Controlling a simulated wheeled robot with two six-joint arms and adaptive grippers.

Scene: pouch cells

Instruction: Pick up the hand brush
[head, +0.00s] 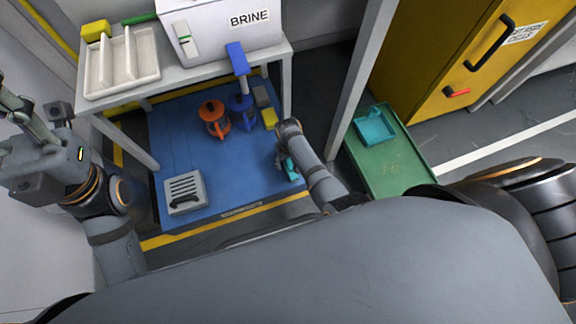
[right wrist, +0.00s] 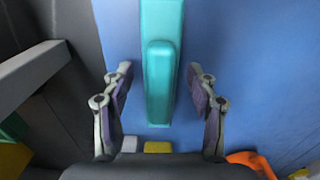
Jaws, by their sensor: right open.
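The teal hand brush (head: 290,170) lies on the blue mat, partly hidden by my right arm in the head view. In the right wrist view the hand brush (right wrist: 161,85) runs lengthwise between the fingers, its narrow raised handle toward the gripper's palm. My right gripper (right wrist: 161,95) is open, with one finger on each side of the handle and a gap on both sides. In the head view my right gripper (head: 282,160) is mostly hidden by its own arm. My left gripper (head: 22,112) is raised at the far left, away from the brush; its jaw opening is unclear.
An orange container (head: 214,118) and a blue one (head: 241,108) stand on the blue mat (head: 235,180), near a yellow block (head: 269,119). A grey slotted box (head: 184,192) lies front left. A bench leg (head: 287,88) rises behind. A teal dustpan (head: 375,127) rests on a green surface (head: 390,168).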

